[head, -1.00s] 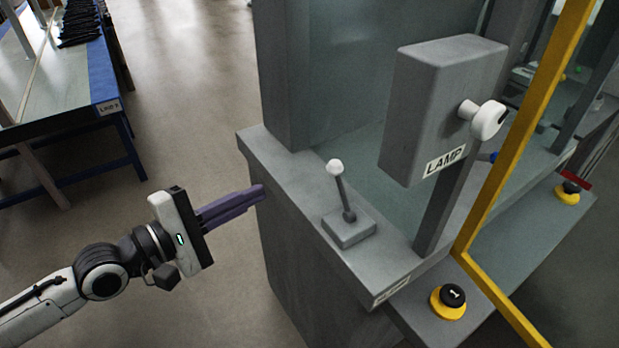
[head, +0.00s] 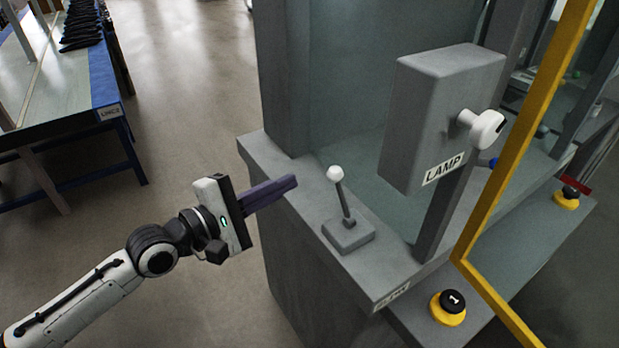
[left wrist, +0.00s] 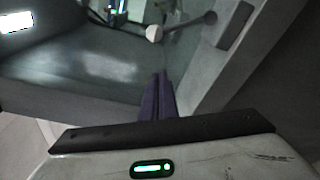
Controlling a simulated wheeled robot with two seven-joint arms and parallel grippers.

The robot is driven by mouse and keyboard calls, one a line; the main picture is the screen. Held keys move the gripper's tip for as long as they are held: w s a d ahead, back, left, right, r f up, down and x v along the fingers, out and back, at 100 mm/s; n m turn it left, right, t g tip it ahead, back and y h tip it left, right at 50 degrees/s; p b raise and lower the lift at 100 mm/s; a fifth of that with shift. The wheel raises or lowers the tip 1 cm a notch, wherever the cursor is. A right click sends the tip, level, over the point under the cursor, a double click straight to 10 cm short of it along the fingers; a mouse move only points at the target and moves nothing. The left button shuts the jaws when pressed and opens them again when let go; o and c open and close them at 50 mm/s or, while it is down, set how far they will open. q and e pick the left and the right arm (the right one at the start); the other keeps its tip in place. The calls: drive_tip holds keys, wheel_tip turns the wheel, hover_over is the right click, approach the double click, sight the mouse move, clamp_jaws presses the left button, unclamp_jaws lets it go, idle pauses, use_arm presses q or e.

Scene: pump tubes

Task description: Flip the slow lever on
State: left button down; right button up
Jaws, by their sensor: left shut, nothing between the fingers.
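The lever is a dark rod with a white ball knob (head: 334,173) on a grey square base (head: 348,233). It stands on the grey ledge of the machine and tilts a little to the left in the head view. A label (head: 391,296) on the ledge front below it is too blurred to read surely. My left gripper (head: 294,181) is shut and empty, its purple fingers over the ledge edge, left of the knob and apart from it. In the left wrist view the knob (left wrist: 154,33) is ahead of the fingertips (left wrist: 158,75). My right gripper is not in view.
A grey box labelled LAMP (head: 441,115) with a white knob (head: 484,128) stands right of the lever. A yellow frame (head: 518,140) and a black-and-yellow button marked 1 (head: 448,307) are farther right. A blue table (head: 75,115) is far left; open floor lies between.

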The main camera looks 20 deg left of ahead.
sight(341, 196)
use_arm(q)
drive_tip(key=d, duration=0.1)
drive_tip(key=w+d+r+p, duration=0.1)
drive_tip(key=d, duration=0.3)
drive_tip(key=shift+w+r, duration=0.15)
drive_tip(key=shift+w, duration=0.25)
drive_tip(key=shift+w, duration=0.1)
